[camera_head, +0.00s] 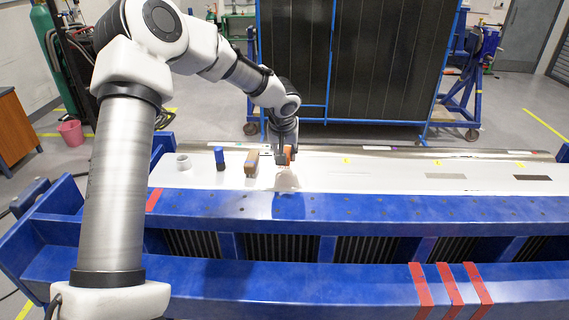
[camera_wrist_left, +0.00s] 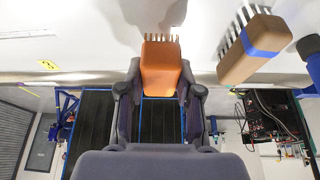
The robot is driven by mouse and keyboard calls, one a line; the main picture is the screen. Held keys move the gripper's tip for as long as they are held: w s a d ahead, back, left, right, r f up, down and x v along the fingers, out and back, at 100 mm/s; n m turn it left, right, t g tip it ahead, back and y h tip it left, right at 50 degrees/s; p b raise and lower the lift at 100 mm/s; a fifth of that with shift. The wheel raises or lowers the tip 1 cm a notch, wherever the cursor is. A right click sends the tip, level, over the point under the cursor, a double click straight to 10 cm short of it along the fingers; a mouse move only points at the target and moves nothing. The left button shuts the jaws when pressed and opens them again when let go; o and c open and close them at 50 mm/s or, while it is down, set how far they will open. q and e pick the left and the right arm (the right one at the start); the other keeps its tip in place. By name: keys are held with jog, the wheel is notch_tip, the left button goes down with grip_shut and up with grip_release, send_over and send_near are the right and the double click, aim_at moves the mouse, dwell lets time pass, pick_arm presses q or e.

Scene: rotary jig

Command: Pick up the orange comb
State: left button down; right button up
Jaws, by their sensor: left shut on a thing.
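The orange comb (camera_wrist_left: 160,68) is a blocky orange piece with a row of short teeth on one edge. In the left wrist view it sits between the two fingers of my left gripper (camera_wrist_left: 159,92), which is shut on it. In the head view the comb (camera_head: 288,152) shows as a small orange patch at my left gripper (camera_head: 284,158), over the white top of the blue jig; the arm hides part of it. I cannot tell how far it is above the surface. My right gripper is not in view.
A brown brush with a blue band (camera_head: 252,163) stands just left of the gripper and also shows in the left wrist view (camera_wrist_left: 238,58). A blue piece (camera_head: 220,158) and a white ring (camera_head: 183,162) stand further left. The white top (camera_head: 390,178) is mostly clear to the right.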

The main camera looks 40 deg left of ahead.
pick_arm(q)
jog(key=d+b, duration=0.1)
jog(key=d, duration=0.1)
jog(key=d+b, duration=0.1)
jog(key=d, duration=0.2)
jog(key=d+r+b, duration=0.1)
jog(key=d+b, duration=0.1)
jog(key=shift+s+d, duration=0.3)
jog(key=shift+s, duration=0.05)
jog(key=d, duration=0.2)
jog(key=d+b, duration=0.1)
jog(key=d, duration=0.2)
jog(key=d+r+b, duration=0.1)
jog(key=d, duration=0.2)
jog(key=shift+s+r, duration=0.1)
jog(key=shift+s, duration=0.25)
jog(key=shift+d+r, duration=0.1)
jog(key=shift+d, duration=0.2)
jog(key=shift+a, duration=0.1)
jog(key=c, duration=1.8)
grip_release()
